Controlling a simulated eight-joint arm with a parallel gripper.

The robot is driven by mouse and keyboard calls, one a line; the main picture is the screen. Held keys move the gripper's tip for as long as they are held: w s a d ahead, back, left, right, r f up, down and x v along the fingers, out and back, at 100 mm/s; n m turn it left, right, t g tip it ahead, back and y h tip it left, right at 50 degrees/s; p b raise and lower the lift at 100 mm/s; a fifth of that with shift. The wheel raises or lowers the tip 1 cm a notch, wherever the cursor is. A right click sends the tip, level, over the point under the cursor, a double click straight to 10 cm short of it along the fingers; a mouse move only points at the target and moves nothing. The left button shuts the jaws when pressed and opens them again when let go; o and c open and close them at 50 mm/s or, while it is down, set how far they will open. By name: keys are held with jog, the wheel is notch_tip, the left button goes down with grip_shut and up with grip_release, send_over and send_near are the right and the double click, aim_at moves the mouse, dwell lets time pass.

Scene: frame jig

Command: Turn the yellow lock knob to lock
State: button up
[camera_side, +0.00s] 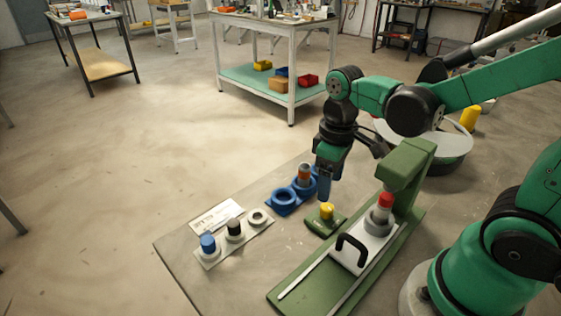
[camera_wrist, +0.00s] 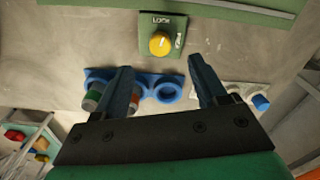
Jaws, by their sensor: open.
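The yellow lock knob (camera_side: 326,210) sits on a small green plate (camera_side: 318,224) on the table. In the wrist view the knob (camera_wrist: 160,43) has a small pale mark on top, and its exact direction is hard to read. Its plate (camera_wrist: 150,20) carries the word LOCK above the knob and another small label to the right. My gripper (camera_side: 325,192) points down, close above the knob in the side view. In the wrist view my gripper (camera_wrist: 162,68) has its fingers spread wide and empty, with the knob just beyond the fingertips, between their lines. No contact shows.
A green jig (camera_side: 405,165) with a black-handled slide (camera_side: 352,250) and a red-topped grey part (camera_side: 383,208) stands right of the knob. A pale strip (camera_side: 212,262) with capped parts lies further left.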

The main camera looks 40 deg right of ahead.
aim_at(327, 206)
jog(key=m, duration=0.4)
jog(key=shift+f+m, duration=0.25)
jog(key=shift+m, duration=0.05)
jog(key=shift+f+m, duration=0.3)
jog(key=shift+m, duration=0.4)
jog(key=shift+f, duration=2.6)
